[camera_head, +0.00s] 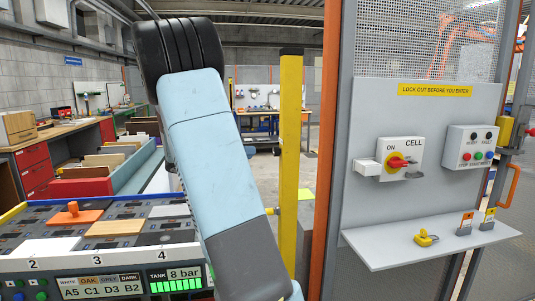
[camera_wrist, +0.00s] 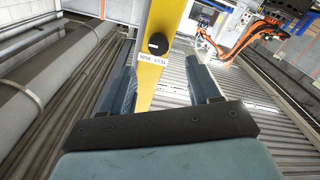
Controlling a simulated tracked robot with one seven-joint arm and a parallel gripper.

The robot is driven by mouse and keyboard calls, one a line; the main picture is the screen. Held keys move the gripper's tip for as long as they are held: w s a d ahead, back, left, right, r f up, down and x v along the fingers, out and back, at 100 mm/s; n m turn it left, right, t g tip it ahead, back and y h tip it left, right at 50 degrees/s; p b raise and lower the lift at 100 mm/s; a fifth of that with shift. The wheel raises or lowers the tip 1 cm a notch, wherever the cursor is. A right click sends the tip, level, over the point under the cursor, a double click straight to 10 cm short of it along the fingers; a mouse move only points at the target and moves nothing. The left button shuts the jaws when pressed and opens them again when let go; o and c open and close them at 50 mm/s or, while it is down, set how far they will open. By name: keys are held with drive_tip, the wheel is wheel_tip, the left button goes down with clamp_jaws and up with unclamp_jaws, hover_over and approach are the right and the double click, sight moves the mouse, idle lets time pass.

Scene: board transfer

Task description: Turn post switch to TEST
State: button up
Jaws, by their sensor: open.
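The post switch is a round black knob (camera_wrist: 158,43) on the yellow post (camera_wrist: 163,18) in the wrist view. A white label (camera_wrist: 152,60) beside it appears upside down, with RUN toward the left and TEST toward the right. I cannot tell which way the knob points. My gripper (camera_wrist: 161,70) is open and empty, its two fingers apart on either side of the post in the picture. The knob shows beyond the gap, not held. In the head view the yellow post (camera_head: 291,140) stands right of my arm; the knob is not clearly visible there and my gripper is out of frame.
A grey panel (camera_head: 365,110) with a red CELL switch (camera_head: 398,162), a button box (camera_head: 473,147) and a shelf (camera_head: 385,250) holding a yellow padlock (camera_head: 426,238) stands at right. A board table (camera_head: 110,262) is at left. An orange robot (camera_wrist: 270,40) shows beyond the post.

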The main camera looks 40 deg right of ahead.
sight(277, 151)
drive_tip(key=x, duration=0.7)
drive_tip(key=shift+s+d, duration=0.2)
drive_tip(key=shift+d, duration=0.1)
drive_tip(key=shift+f, duration=0.1)
